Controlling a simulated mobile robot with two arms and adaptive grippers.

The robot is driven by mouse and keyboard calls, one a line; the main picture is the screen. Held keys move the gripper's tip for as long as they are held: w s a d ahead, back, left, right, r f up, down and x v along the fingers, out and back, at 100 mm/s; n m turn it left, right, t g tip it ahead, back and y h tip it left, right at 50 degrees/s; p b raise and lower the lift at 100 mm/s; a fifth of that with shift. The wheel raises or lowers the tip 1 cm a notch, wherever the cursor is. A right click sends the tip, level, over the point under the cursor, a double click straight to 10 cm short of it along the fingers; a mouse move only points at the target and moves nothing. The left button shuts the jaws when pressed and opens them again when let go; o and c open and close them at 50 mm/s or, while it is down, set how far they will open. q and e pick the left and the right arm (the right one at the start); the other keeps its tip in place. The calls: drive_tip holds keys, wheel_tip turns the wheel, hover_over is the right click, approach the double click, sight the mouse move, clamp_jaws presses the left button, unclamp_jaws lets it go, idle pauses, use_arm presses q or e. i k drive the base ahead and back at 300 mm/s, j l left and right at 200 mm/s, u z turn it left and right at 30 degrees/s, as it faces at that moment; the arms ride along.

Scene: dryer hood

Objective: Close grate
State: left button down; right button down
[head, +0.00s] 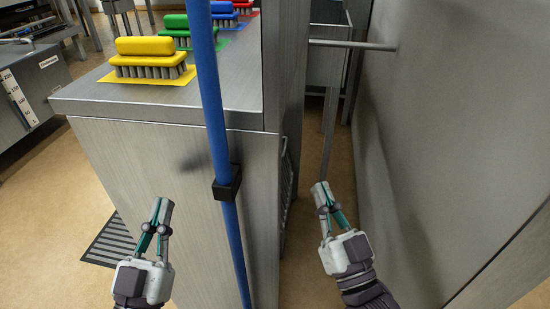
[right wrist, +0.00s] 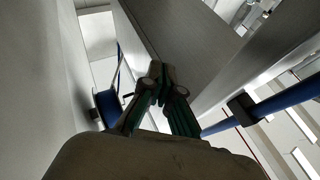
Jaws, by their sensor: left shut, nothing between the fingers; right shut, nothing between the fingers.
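A dark slotted grate (head: 104,243) lies at floor level to the left of the steel cabinet (head: 180,190) in the head view. The cabinet hides part of it, and I cannot tell whether it is open or flush. My left gripper (head: 160,212) is shut and empty in front of the cabinet, to the right of the grate. My right gripper (head: 322,195) is shut and empty in the gap between the cabinet and the wall on the right. Its closed fingers also show in the right wrist view (right wrist: 156,75). Neither gripper is seen touching the grate.
A blue hose or pole (head: 207,90) with a black clamp (head: 227,183) runs down the cabinet's front. Yellow, green, blue and red brushes (head: 148,58) stand on top. A steel wall (head: 440,130) with a horizontal bar (head: 350,44) bounds the right. Floor shows in the gap.

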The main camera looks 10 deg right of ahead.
sight(287, 171)
drive_tip(key=k+z, duration=0.25)
drive_tip(key=j+z, duration=0.1)
drive_tip(key=z, duration=0.2)
drive_tip(key=i+l+z, duration=0.15)
drive_tip(key=l+z, duration=0.15)
drive_tip(key=i+l+z, duration=0.25)
drive_tip(key=i+l, duration=0.15)
drive_tip(key=i, duration=0.1)
